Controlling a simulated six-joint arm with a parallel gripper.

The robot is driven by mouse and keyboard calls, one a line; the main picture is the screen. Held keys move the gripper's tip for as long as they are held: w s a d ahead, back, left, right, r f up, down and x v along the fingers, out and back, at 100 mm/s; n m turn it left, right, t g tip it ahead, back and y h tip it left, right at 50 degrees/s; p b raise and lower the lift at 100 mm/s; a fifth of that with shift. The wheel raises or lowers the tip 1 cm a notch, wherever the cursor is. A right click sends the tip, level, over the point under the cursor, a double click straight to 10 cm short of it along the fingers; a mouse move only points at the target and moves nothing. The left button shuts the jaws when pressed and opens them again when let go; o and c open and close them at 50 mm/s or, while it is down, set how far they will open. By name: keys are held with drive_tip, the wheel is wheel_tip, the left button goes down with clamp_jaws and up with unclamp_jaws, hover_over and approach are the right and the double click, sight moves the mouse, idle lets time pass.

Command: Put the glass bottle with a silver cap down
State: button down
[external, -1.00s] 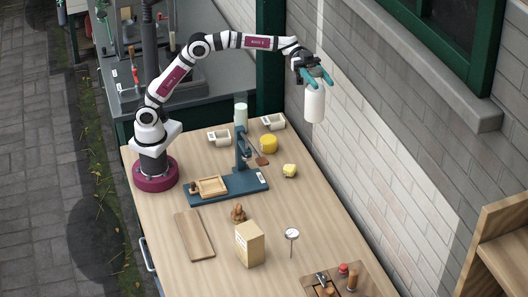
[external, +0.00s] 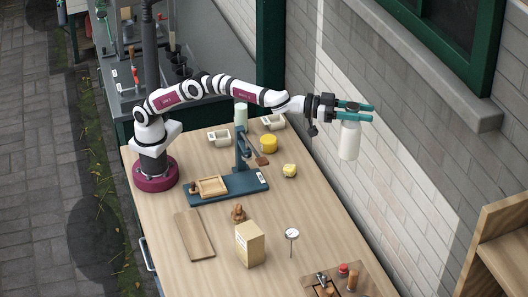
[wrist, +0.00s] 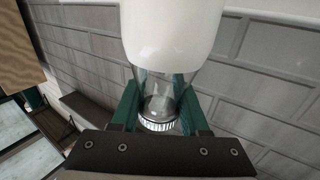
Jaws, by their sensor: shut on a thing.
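The glass bottle with a silver cap (external: 349,142) is full of white and hangs in the air in front of the brick wall, roughly upright. My gripper (external: 368,113) is shut on its upper part with teal fingers. In the wrist view the white body (wrist: 172,30) fills the top middle, and the clear neck and ridged silver cap (wrist: 158,125) sit between my gripper's fingers (wrist: 160,108). Nothing touches the bottle's lower end in the external view.
The wooden table (external: 285,215) bears a blue press (external: 225,188), a yellow round (external: 268,144), white mugs (external: 219,138), a tan box (external: 249,244), a dial thermometer (external: 292,235) and a board (external: 194,234). A wooden shelf (external: 495,235) stands at the right. The table's right middle has free room.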

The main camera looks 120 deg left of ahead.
drive_tip(key=shift+s+d+n+g+y, duration=0.4)
drive_tip(key=shift+s+d+n+y, duration=0.3)
drive_tip(key=shift+d+n+y, duration=0.4)
wheel_tip(320, 180, down, 36)
drive_tip(key=shift+a, duration=0.4)
drive_tip(key=shift+c, duration=1.9)
unclamp_jaws()
drive_tip(key=shift+f, duration=0.1)
